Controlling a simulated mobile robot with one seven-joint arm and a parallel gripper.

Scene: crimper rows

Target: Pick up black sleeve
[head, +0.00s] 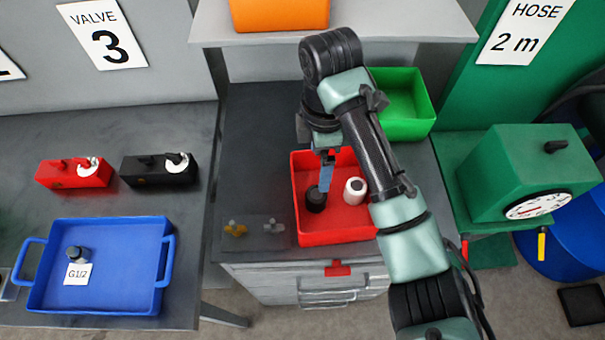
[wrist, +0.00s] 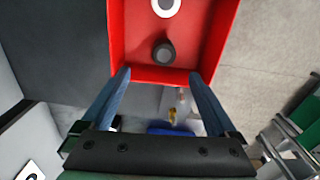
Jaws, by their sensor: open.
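The black sleeve (head: 315,201) stands in the red bin (head: 340,235), towards its left front side. In the wrist view the black sleeve (wrist: 163,53) is near the bin wall closest to the fingers, roughly centred between them. My gripper (head: 325,182) is open and empty above the bin, its blue fingers pointing down by the black sleeve. In the wrist view the fingertips of my gripper (wrist: 160,75) are wide apart, with nothing between them. A white sleeve (head: 355,191) stands in the same bin, to the right of the black one. The exact finger height above the sleeve cannot be told.
A green bin (head: 415,110) stands behind, under a grey shelf (head: 425,28). A green machine with a gauge (head: 525,175) is at the right. A blue tray (head: 95,300) and red and black valve blocks (head: 160,170) are at the left. Small fittings (head: 235,229) lie left of the red bin.

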